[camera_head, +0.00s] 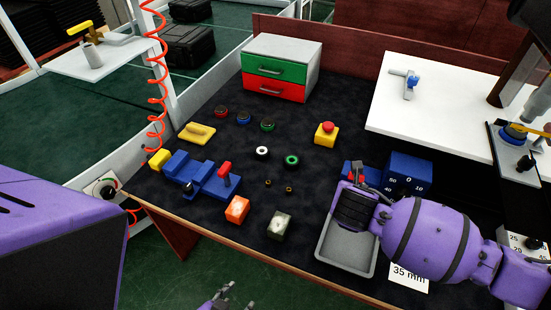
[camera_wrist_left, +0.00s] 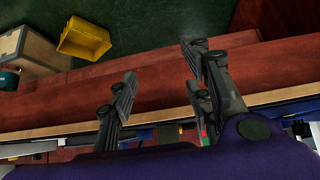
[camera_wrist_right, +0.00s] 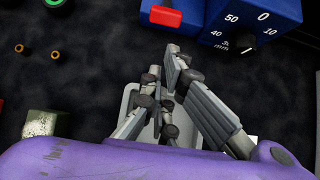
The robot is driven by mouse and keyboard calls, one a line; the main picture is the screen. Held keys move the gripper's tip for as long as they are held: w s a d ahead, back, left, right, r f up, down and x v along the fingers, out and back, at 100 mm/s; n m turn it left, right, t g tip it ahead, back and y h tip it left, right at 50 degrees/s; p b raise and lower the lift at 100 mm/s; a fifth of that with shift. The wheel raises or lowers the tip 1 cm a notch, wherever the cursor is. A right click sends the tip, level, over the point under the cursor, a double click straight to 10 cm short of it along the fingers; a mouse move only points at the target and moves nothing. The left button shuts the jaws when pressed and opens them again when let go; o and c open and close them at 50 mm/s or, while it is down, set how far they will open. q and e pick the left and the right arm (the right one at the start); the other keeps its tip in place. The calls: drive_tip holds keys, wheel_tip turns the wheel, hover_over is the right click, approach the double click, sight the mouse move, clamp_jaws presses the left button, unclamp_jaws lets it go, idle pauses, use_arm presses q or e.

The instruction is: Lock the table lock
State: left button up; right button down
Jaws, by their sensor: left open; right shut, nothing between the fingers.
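I cannot tell for certain which fixture is the table lock. One candidate is the blue fixture (camera_head: 190,171) with a red lever (camera_head: 224,169) and a yellow end, at the left of the dark tabletop. Another is a small blue fixture with a red part (camera_wrist_right: 160,14) beside the blue dial box, near my right gripper. My left gripper (camera_head: 225,295) is open and empty at the bottom of the head view, off the table's front edge; its spread fingers also show in the left wrist view (camera_wrist_left: 158,68). My right gripper (camera_wrist_right: 172,62) is shut and empty, above the grey tray.
A grey tray (camera_head: 337,255) lies under my right arm. The blue dial box (camera_head: 411,170) stands behind it. Orange (camera_head: 237,209) and greenish (camera_head: 280,225) blocks sit near the front edge. A yellow emergency button (camera_head: 326,138) and a drawer unit (camera_head: 305,53) stand farther back.

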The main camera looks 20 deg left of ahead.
use_arm(q)
drive_tip(key=shift+w+a, duration=0.1)
drive_tip(key=shift+w, duration=0.15)
use_arm(e)
drive_tip(key=shift+w+a+f, duration=0.1)
drive_tip(key=shift+w+a, duration=0.1)
drive_tip(key=b+x, duration=0.1)
drive_tip(key=x, duration=0.7)
drive_tip(key=shift+w+f, duration=0.15)
drive_tip(key=shift+f, duration=0.25)
drive_tip(key=shift+w+f+b, duration=0.35)
drive_tip(key=shift+w, duration=0.1)
use_arm(q)
drive_tip(key=shift+s+a+f, duration=0.4)
drive_tip(key=shift+s+f, duration=0.3)
drive_tip(key=shift+f, duration=0.15)
use_arm(e)
drive_tip(key=shift+w+r, duration=0.1)
